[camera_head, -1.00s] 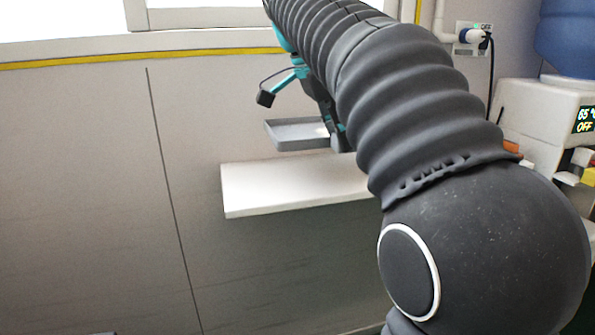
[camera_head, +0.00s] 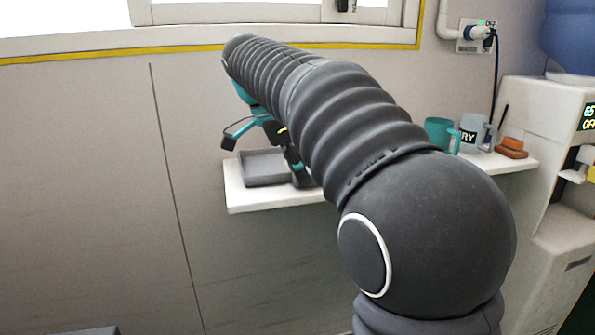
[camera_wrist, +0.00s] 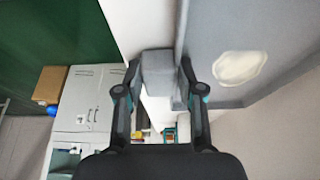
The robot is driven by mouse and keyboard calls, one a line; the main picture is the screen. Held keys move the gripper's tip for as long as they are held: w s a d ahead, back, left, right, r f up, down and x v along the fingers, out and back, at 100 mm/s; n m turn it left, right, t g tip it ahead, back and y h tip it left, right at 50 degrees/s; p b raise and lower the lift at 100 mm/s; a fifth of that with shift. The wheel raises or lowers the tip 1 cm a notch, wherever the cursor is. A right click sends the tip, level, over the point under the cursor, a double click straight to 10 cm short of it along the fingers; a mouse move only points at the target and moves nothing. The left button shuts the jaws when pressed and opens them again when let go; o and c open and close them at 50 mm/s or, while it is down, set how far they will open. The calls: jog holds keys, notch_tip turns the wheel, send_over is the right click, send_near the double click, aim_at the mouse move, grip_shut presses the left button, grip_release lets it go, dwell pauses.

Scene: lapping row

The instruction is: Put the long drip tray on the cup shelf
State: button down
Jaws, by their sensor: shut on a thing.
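The long drip tray (camera_head: 263,165) is grey and shallow, and appears level at the left end of the white cup shelf (camera_head: 250,202). I cannot tell whether it rests on the shelf or hangs just above. My gripper (camera_head: 301,174) is at the tray's right end, partly hidden by my arm. In the wrist view my gripper (camera_wrist: 158,88) is shut on a grey block at the tray's end. The tray (camera_wrist: 205,40) fills the right side there, with a pale oval patch inside. The shelf's middle is hidden behind my arm.
A teal mug (camera_head: 440,132), a grey lettered mug (camera_head: 474,134) and orange-brown pieces (camera_head: 511,147) stand on the shelf's right part. A water dispenser (camera_head: 545,150) stands at the right. A window frame (camera_head: 200,38) runs above. The wall left of the shelf is bare.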

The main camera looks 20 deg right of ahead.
jog(key=c, duration=0.7)
grip_release()
jog(key=shift+f, duration=0.1)
jog(key=p+v, duration=0.2)
jog(key=v, duration=0.6)
jog(key=s+d+f+n+t+y, duration=0.1)
jog(key=s+f+n+t, duration=0.1)
jog(key=s+f+n, duration=0.4)
jog(key=s+d+f+n+t+y, duration=0.1)
jog(key=s+f+n+y, duration=0.1)
jog(key=s+f+n, duration=0.4)
jog(key=s+d+f+n+t+y, duration=0.1)
jog(key=s+f+n+t, duration=0.1)
jog(key=s+f+n, duration=0.4)
jog(key=shift+s+f+t, duration=0.3)
jog(key=shift+s+f, duration=2.2)
jog(key=shift+f, duration=0.15)
